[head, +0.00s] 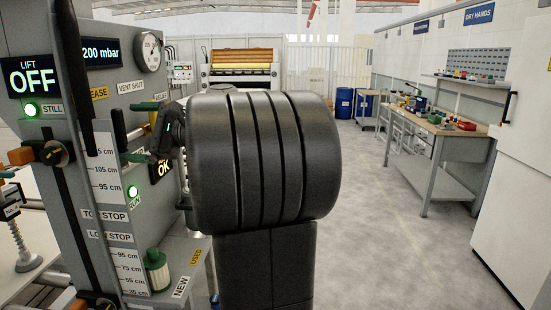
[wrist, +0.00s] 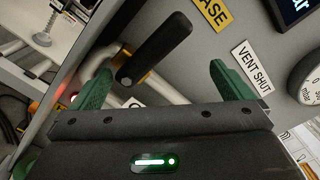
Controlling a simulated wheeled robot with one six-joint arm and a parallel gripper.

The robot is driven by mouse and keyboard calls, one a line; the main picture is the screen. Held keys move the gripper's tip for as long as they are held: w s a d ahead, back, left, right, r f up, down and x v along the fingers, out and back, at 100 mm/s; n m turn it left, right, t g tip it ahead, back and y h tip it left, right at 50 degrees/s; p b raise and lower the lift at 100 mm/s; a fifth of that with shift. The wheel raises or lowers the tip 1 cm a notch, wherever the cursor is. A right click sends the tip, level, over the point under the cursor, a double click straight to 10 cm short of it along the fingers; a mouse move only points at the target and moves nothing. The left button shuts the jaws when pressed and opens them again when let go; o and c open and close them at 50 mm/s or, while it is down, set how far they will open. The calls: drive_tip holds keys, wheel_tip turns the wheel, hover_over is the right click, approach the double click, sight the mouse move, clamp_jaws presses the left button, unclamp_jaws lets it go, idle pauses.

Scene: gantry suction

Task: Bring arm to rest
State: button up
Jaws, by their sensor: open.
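My gripper (head: 141,143) shows in the head view close to the grey control panel (head: 72,150), with my dark arm behind it. In the wrist view my gripper (wrist: 161,66) has its two green fingers wide apart. A black lever handle (wrist: 160,45) on a pale metal arm shows between and beyond the fingers. The same handle (head: 119,130) stands left of the fingers in the head view. The fingers are not closed on it; whether one touches it I cannot tell.
The panel carries a "LIFT OFF" display (head: 31,76), a "200 mbar" display (head: 101,52), a round gauge (head: 151,51) and a "VENT SHUT" label (wrist: 251,67). A green-and-white canister (head: 157,270) stands low by it. A workbench (head: 437,135) stands right; the floor (head: 385,235) between is clear.

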drive_tip(key=m+p, duration=0.1)
drive_tip(key=m, duration=0.1)
drive_tip(key=w+f+m+p, duration=0.1)
drive_tip(key=m+p, duration=0.1)
drive_tip(key=m, duration=0.1)
drive_tip(key=f+m+p, duration=0.1)
drive_tip(key=m+p, duration=0.1)
drive_tip(key=m, duration=0.1)
drive_tip(key=shift+w+f, duration=0.1)
drive_tip(key=shift+w, duration=0.15)
drive_tip(key=shift+s+d+p, duration=0.1)
drive_tip(key=shift+p, duration=0.25)
